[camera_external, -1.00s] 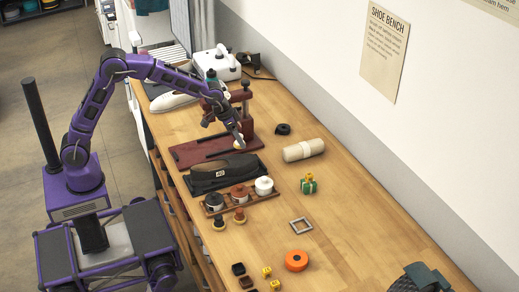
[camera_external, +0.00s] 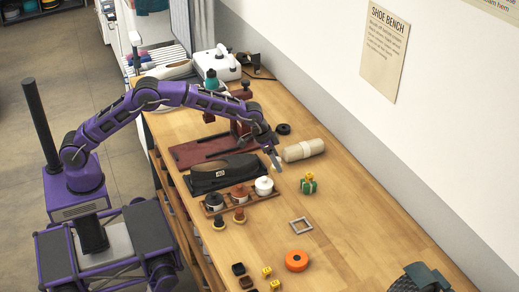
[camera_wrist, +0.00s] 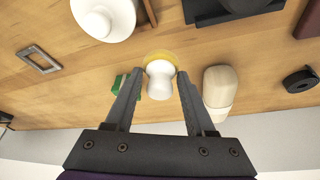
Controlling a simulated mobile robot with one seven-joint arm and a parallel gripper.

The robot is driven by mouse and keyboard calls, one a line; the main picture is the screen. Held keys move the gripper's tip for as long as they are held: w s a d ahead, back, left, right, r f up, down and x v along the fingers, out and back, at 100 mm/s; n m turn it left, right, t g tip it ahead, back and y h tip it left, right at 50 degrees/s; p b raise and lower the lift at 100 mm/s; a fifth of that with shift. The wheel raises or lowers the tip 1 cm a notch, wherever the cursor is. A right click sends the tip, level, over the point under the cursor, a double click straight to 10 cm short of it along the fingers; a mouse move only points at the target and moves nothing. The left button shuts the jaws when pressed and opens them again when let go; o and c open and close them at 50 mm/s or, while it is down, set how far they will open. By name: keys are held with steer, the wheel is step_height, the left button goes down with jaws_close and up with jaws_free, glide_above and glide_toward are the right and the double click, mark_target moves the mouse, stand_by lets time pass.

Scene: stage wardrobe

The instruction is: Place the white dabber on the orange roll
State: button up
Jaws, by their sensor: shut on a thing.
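The white dabber (camera_wrist: 160,80), a white knob with a yellowish rim at its far end, sits between the fingertips of my gripper (camera_wrist: 160,75) in the wrist view. My gripper is shut on it and holds it above the bench. In the external view my gripper (camera_external: 276,166) is over the middle of the bench, and the dabber is too small there to make out clearly. The orange roll (camera_external: 296,261) lies flat on the bench nearer the camera, well apart from my gripper. It does not show in the wrist view.
A cream cylinder (camera_external: 304,150), a green box (camera_external: 309,187) and a grey square frame (camera_external: 300,226) lie nearby. Bench around the orange roll is mostly clear.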

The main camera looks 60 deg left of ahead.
mark_target(276, 180)
steer(key=shift+f, duration=2.55)
steer(key=shift+f+b, duration=0.25)
steer(key=shift+b, duration=0.05)
steer(key=o, duration=1.3)
steer(key=shift+r, duration=0.1)
